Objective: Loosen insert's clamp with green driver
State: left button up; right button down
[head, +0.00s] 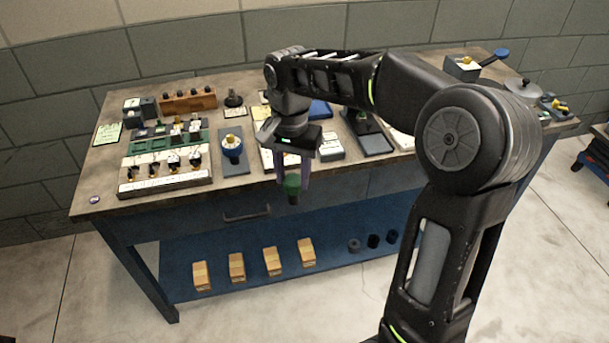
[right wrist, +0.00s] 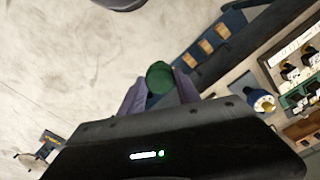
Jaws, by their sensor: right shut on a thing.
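My right gripper (head: 294,176) is shut on the green driver (head: 292,189), held in front of the bench's front edge. In the right wrist view the driver's round green end (right wrist: 160,77) shows between the purple fingers of the gripper (right wrist: 160,92). A blue round holder (head: 232,155) with a white and yellow top stands on a dark plate to the left of the gripper. The holder also shows in the right wrist view (right wrist: 262,101), apart from the driver. I cannot tell which part is the insert's clamp. My left gripper is not in view.
The bench (head: 90,185) carries a green rack (head: 150,146), a white tray of black-knobbed pieces (head: 165,183) and a wooden block (head: 188,103). Several wooden blocks lie on the blue lower shelf (head: 215,262). My right arm covers part of the bench.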

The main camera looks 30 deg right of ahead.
jog(key=w+a+f+n+b, duration=0.2)
jog(key=w+a+f+n, duration=0.3)
jog(key=a+f+n, duration=0.5)
jog(key=shift+w+a+f, duration=0.35)
jog(key=shift+a+f, duration=0.1)
